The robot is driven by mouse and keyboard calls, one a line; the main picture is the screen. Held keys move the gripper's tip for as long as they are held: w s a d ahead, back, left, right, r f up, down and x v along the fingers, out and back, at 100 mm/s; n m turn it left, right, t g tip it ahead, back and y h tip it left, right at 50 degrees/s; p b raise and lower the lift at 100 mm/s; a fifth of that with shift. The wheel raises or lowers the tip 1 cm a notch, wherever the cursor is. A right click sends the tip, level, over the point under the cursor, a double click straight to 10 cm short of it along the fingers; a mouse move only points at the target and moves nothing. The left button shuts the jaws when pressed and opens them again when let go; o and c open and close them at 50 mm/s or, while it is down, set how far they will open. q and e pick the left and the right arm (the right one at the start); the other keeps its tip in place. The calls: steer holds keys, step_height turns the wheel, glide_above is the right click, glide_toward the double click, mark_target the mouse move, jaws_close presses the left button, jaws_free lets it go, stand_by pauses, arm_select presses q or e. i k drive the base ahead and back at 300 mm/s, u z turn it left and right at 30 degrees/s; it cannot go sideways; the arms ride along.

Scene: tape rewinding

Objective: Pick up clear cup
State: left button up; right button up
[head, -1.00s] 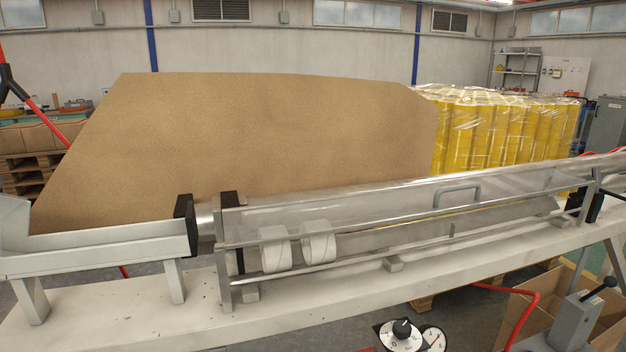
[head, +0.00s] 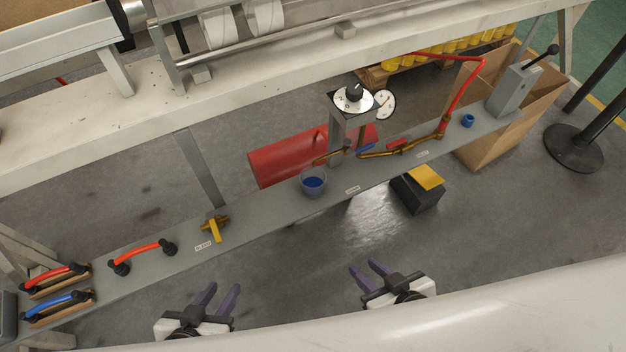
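A small clear cup (head: 313,184) with something blue inside stands upright on the narrow grey shelf (head: 265,203), near the middle of the head view. My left gripper (head: 222,288) is at the bottom left of centre, open and empty, with its purple fingers apart. My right gripper (head: 364,266) is at the bottom right of centre, also open and empty, below and to the right of the cup. Neither gripper touches the cup or the shelf.
Left of the cup are a brass valve (head: 214,229) and an orange-red handle (head: 140,251). Behind it lies a red cylinder (head: 275,162) and a dial post (head: 352,98). Right are brass pipework (head: 405,148) and a blue ring (head: 467,120). Floor between grippers and shelf is clear.

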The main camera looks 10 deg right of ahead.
mark_target(312, 179)
steer(key=z, duration=0.2)
steer(key=k, duration=0.45)
steer(key=u, duration=1.3)
steer(key=i, duration=0.55)
steer(key=z, duration=0.65)
